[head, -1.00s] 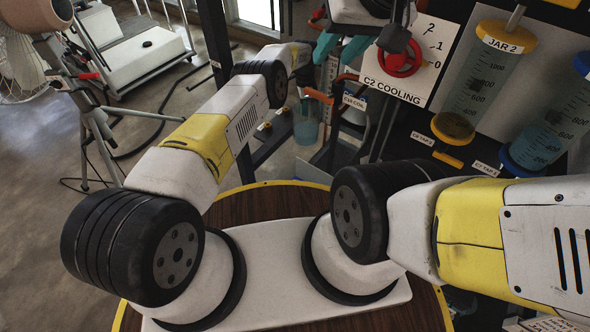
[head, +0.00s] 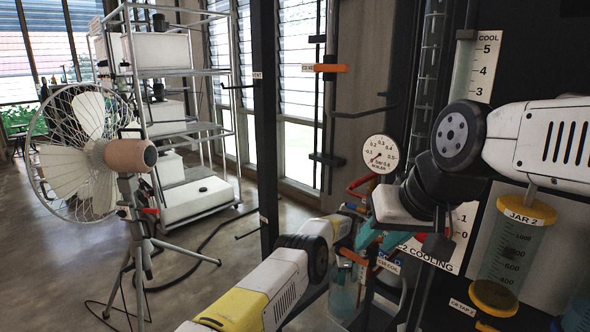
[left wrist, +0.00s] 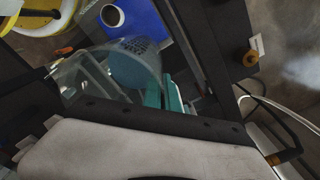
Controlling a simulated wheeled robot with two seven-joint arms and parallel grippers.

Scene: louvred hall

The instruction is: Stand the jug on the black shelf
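A clear jug with blue-green contents (head: 343,292) shows low in the head view, beneath an orange bar. In the left wrist view a clear, blue-green vessel (left wrist: 132,68), apparently the same jug, is close to two teal fingers. My left gripper (left wrist: 163,92) has these fingers near each other; whether they hold the jug's handle is unclear. I cannot identify the black shelf with certainty; small black ledges (head: 325,159) stick out from a post.
A round gauge (head: 380,154) and a board marked COOLING (head: 456,246) stand behind my right gripper. Jar 2 (head: 512,250) is at the right. A caged fan (head: 85,150) on a tripod and a wire rack (head: 185,130) stand left.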

